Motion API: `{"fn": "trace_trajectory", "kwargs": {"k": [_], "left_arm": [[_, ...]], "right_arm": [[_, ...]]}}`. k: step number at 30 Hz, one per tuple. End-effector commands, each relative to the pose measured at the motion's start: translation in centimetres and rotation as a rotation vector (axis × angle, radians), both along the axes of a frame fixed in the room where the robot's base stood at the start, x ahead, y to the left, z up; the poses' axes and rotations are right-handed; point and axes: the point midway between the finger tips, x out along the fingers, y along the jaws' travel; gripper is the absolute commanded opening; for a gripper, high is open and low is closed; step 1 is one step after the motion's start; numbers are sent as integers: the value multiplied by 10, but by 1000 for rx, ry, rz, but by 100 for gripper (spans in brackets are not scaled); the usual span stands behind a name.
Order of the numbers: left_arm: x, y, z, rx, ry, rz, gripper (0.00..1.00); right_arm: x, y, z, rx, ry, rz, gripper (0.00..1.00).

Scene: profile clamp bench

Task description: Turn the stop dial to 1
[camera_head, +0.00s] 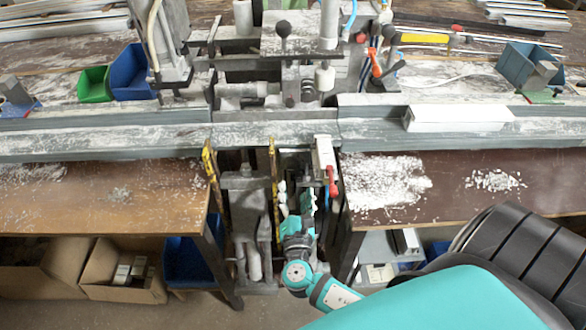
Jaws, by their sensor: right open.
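My right gripper (298,197) reaches up from the bottom centre, below the front edge of the clamp bench. Its fingers are open and nothing shows between them. It is beside a white box (324,154) with a red lever (332,181) on the bench front. A round grey part (307,90) sits on the clamp mechanism in the middle, above and beyond the gripper. I cannot tell for sure which part is the stop dial, and no number is readable. My left gripper is out of view.
A long grey rail (90,139) crosses the bench. A white profile (458,118) lies on it at right. Yellow-edged plates (211,170) stand near the gripper. Blue (130,74) and green (94,84) bins sit at left. White chips cover the right brown tabletop (440,200).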

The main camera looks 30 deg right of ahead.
Motion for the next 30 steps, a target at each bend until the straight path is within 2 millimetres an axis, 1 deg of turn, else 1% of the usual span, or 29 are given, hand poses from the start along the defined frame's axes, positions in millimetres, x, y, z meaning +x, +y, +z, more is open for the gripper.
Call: {"fn": "trace_trajectory", "kwargs": {"k": [1,3,9,12,15,23,24,30], "left_arm": [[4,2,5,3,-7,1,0],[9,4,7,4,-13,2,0],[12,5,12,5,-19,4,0],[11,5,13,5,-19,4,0],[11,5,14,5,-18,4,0],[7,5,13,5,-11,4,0],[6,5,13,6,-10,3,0],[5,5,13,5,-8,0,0]], "right_arm": [[10,-6,3,-3,-2,-1,59],[23,-14,2,-3,0,-1,59],[50,-31,1,-1,0,1,59],[58,-35,1,-1,1,0,59],[62,-38,0,1,1,0,59],[63,-39,-1,1,1,0,59],[63,-39,-1,1,1,0,58],[63,-39,-1,1,1,0,31]]}}
